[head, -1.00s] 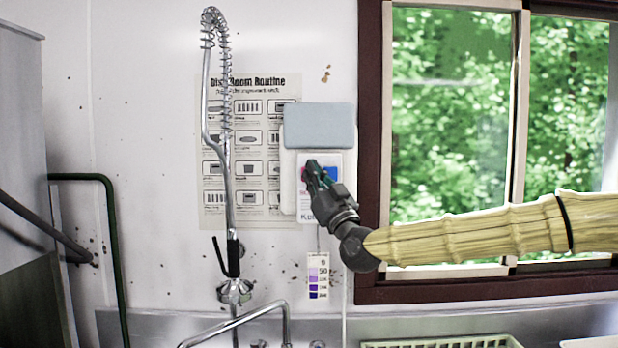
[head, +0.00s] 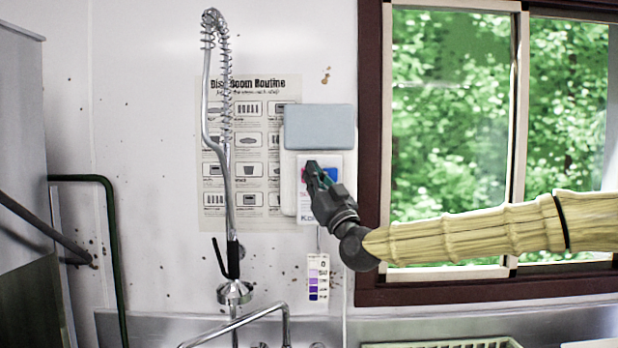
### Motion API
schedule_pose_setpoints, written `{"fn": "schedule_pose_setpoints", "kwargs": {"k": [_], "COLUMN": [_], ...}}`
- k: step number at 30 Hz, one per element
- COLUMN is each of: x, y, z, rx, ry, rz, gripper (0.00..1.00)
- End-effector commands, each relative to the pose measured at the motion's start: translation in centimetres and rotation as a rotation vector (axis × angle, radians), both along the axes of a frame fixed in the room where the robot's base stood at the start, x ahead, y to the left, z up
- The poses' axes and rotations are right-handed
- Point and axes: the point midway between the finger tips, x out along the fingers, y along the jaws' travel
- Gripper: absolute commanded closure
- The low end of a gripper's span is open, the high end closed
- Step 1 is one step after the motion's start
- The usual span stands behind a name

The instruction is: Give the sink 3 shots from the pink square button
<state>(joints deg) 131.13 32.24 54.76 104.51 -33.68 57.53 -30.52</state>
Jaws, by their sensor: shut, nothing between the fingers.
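The dispenser (head: 289,190) is a pale box on the wall with a grey-blue top (head: 320,127) and a white label panel (head: 307,216). A small bit of the pink button (head: 302,172) shows at the left of my gripper, and a blue button (head: 332,173) shows at its right. My gripper (head: 313,168) is shut and empty, with its tips in front of the panel by the pink button, hiding most of it. I cannot tell whether the tips touch it. The sink's steel back edge (head: 400,327) runs along the bottom; its basin is out of view.
A spring-hose tap (head: 230,150) stands left of the dispenser. A purple test-strip card (head: 318,278) hangs below it. A dark window frame (head: 371,150) is close on the right. A pale green rack (head: 440,343) sits at the bottom edge.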

Motion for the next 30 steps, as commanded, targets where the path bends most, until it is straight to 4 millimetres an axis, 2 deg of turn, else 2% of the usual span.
{"fn": "schedule_pose_setpoints", "kwargs": {"k": [30], "x": [0.95], "y": [0.00], "z": [0.00], "rx": [-0.001], "ry": [0.000], "rz": [-0.001], "gripper": [1.00]}}
